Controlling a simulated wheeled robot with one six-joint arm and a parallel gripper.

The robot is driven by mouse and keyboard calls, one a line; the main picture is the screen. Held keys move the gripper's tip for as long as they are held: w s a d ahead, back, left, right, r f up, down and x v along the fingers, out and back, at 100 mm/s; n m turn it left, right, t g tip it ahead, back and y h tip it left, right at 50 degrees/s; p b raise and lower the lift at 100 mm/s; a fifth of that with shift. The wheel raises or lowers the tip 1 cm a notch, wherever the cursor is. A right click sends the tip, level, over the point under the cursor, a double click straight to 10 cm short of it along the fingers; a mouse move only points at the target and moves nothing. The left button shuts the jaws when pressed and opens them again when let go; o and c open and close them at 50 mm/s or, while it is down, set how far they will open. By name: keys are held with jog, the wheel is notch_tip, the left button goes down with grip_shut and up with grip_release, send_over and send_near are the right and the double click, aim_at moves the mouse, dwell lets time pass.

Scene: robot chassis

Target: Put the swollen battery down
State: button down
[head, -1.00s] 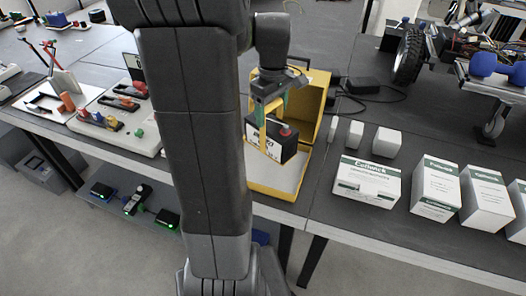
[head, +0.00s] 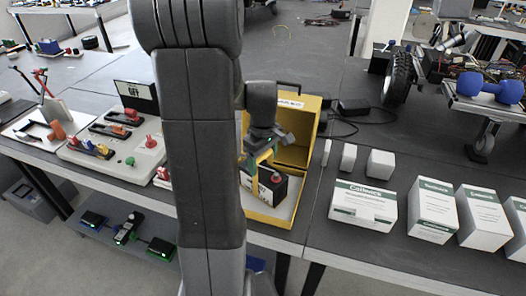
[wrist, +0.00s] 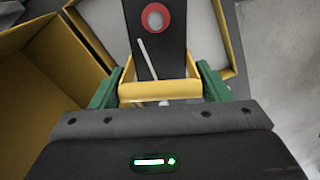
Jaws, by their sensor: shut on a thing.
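The swollen battery (head: 272,188) is a black block with a white label, a red terminal and a yellow handle. It also shows in the wrist view (wrist: 150,60), with the red ring of its terminal near the top edge. My gripper (head: 262,158) is shut on the yellow handle; its green fingers flank the handle in the wrist view (wrist: 160,88). The battery is upright inside the outline of an open yellow box (head: 270,219) with a pale floor. I cannot tell whether its underside touches the floor. My arm hides the box's left part.
The box's raised lid (head: 297,140) stands behind the battery. To the right are small white blocks (head: 348,157) and several white-and-green cartons (head: 363,206). A black adapter with cables (head: 352,107) lies behind.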

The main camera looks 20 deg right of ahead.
jog(key=shift+f, duration=0.35)
jog(key=shift+c, duration=0.9)
grip_release()
notch_tip(320, 180, up, 12)
jog(key=shift+r, duration=0.15)
